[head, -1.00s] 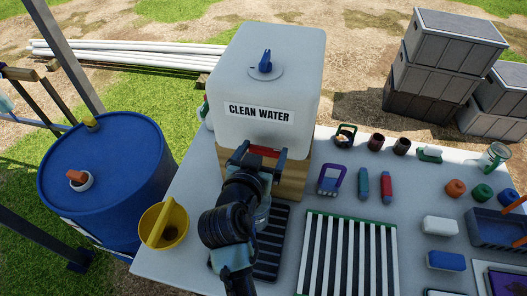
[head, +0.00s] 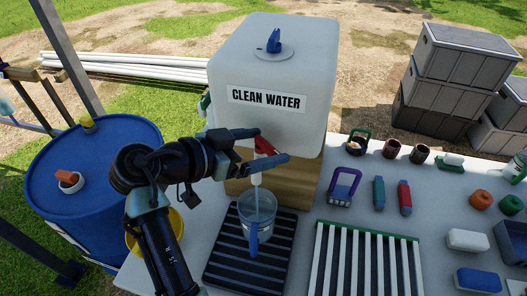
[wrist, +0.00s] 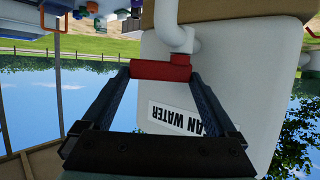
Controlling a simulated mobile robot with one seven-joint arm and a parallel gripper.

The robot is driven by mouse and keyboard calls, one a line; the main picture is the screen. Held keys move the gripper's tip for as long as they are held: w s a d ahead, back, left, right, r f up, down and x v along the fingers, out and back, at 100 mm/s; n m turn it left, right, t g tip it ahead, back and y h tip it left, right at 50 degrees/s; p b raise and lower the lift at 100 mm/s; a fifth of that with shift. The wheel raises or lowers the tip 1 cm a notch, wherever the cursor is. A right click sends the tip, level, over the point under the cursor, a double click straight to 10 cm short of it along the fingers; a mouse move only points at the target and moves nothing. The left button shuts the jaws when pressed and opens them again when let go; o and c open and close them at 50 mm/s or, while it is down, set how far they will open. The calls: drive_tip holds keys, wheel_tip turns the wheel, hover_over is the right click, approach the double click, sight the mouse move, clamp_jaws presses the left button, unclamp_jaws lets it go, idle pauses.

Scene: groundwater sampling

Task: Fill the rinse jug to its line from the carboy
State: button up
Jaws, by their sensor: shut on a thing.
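The carboy (head: 275,65), a white tank labelled "CLEAN WATER", stands on a wooden block with its white spout (head: 257,173) at the front. My gripper (head: 272,147) is shut on the red tap handle (head: 264,146), which is tilted. The wrist view shows the red handle (wrist: 160,71) between my two fingers. The rinse jug (head: 262,205), clear with a blue handle, stands upright below the spout on a black ribbed tray (head: 222,262). A thin pale stream seems to run from the spout into the jug. I cannot make out its fill line or water level.
A blue drum (head: 85,180) stands at the left, with a yellow bucket (head: 138,240) partly behind my arm. A striped rack (head: 365,262) is right of the tray. A purple-framed item (head: 345,184), two small bottles and several other items lie further right.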

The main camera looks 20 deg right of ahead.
idle(0.3)
drive_tip(key=o, duration=1)
drive_tip(key=b+v, duration=0.2)
drive_tip(key=v, duration=1.1)
drive_tip(key=shift+w+b, duration=0.2)
drive_tip(key=shift+b, duration=0.1)
drive_tip(key=shift+r, duration=0.1)
